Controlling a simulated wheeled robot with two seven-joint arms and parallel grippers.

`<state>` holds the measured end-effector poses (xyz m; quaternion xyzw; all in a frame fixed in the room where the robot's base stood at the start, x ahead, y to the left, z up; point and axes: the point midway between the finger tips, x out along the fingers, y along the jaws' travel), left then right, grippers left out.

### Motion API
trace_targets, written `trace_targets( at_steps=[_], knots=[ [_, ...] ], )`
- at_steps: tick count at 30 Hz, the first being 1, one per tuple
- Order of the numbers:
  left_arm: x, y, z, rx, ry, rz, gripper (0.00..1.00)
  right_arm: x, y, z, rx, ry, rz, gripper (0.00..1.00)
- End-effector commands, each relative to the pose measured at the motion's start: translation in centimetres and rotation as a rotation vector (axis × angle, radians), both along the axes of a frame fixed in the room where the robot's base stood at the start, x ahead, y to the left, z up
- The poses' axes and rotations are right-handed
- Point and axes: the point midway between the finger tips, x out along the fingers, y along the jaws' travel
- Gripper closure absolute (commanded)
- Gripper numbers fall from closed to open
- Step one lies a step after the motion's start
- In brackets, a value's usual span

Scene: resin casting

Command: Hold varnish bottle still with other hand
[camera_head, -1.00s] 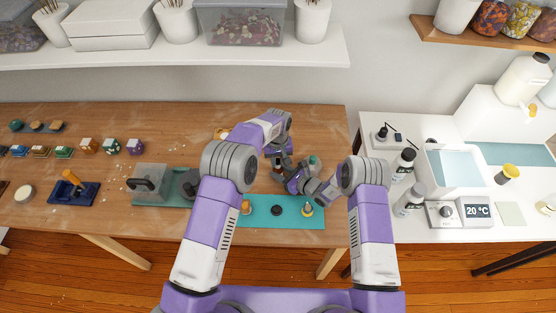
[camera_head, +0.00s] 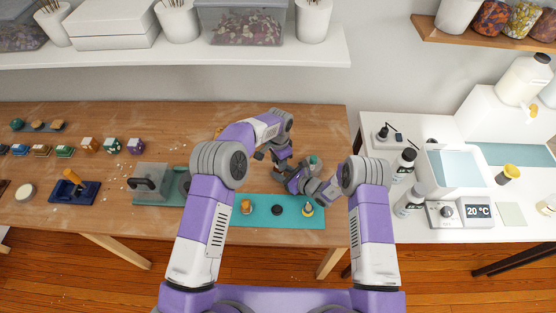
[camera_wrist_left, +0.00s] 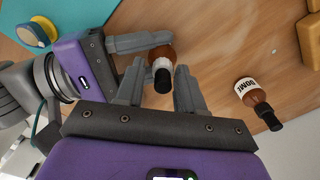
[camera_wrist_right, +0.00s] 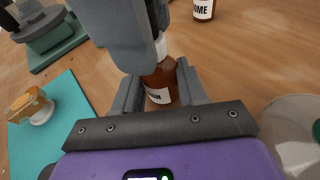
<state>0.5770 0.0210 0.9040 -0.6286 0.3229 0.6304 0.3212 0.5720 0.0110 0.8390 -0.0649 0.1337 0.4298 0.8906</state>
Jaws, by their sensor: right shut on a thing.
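My left gripper (camera_wrist_left: 160,90) is open above the bottle. In the left wrist view the bottle's cap (camera_wrist_left: 162,66) shows between its spread fingers, with a gap visible on the right. In the head view, my left gripper (camera_head: 268,154) and right gripper (camera_head: 290,178) are close together, and the bottle is mostly hidden by them.
A second brown bottle labelled "DOME" (camera_wrist_left: 253,98) stands close by. A teal mat (camera_head: 263,216) with small pieces lies along the table's front edge. A pale round dish (camera_wrist_right: 295,125) is beside my right gripper.

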Motion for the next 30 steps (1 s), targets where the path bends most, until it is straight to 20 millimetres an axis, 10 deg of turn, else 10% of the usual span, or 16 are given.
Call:
trace_targets(
  at_steps=[8, 15, 30],
  knots=[
    [0.1, 0.1, 0.0, 0.001, -0.004, 0.004, 0.62, -0.2, -0.2, -0.4, -0.007, 0.008, -0.001, 1.00],
    [0.2, 0.1, 0.1, 0.001, -0.005, 0.005, 0.32, -0.2, -0.2, -0.4, -0.008, 0.009, -0.001, 1.00],
    [0.2, 0.1, 3.1, 0.000, -0.011, 0.004, 0.32, -0.2, -0.2, -0.4, -0.008, 0.009, -0.001, 1.00]
  ],
)
